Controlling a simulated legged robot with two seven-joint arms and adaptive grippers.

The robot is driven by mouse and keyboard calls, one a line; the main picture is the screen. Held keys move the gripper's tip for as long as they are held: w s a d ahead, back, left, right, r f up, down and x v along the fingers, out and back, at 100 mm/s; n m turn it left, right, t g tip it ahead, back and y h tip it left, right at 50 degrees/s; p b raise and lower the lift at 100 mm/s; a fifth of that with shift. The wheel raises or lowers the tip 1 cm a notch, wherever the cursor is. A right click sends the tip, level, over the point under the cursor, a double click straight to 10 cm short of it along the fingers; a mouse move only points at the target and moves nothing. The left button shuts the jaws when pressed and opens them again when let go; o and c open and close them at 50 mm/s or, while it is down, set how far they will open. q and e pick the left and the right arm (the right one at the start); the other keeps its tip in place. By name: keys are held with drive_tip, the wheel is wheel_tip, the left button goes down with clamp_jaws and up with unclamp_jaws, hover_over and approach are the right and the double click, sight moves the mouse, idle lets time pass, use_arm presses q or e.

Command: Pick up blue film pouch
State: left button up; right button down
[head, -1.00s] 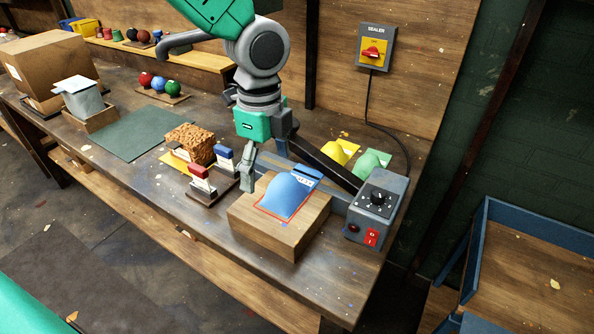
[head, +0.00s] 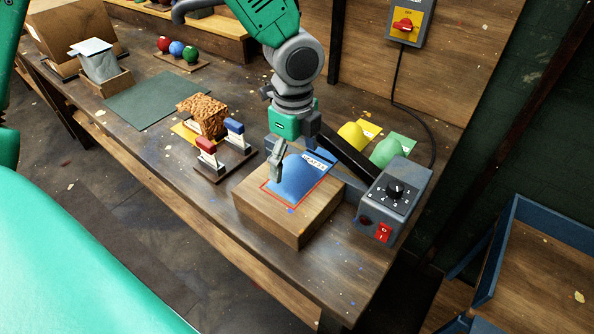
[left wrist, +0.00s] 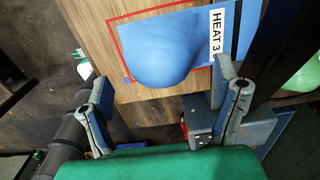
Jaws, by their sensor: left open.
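The blue film pouch (head: 297,178) lies on a wooden block (head: 268,225) inside a red outline, with a round bulge and a white label at one end. In the left wrist view the pouch (left wrist: 165,50) shows large, and its label reads "HEAT 3". My left gripper (head: 284,165) is open and empty, low at the back side of the pouch. In the left wrist view its two fingers (left wrist: 165,85) stand wide apart near the near edge of the bulge; the right finger comes close to the label. Contact cannot be told. My right gripper is not in view.
A sealer control box (head: 390,205) with a dial and red switch stands right of the block, its dark bar close behind the pouch. Yellow (head: 352,136) and green (head: 386,152) pouches lie behind. Red and blue stamp-like items (head: 208,158) stand to the left.

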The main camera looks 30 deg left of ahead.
use_arm(q)
drive_tip(key=f, duration=0.5)
drive_tip(key=shift+w+a, duration=0.15)
drive_tip(key=shift+w, duration=0.1)
drive_tip(key=shift+s+r, duration=0.1)
drive_tip(key=shift+r, duration=0.05)
drive_tip(key=c, duration=1.6)
drive_tip(key=shift+r, duration=0.1)
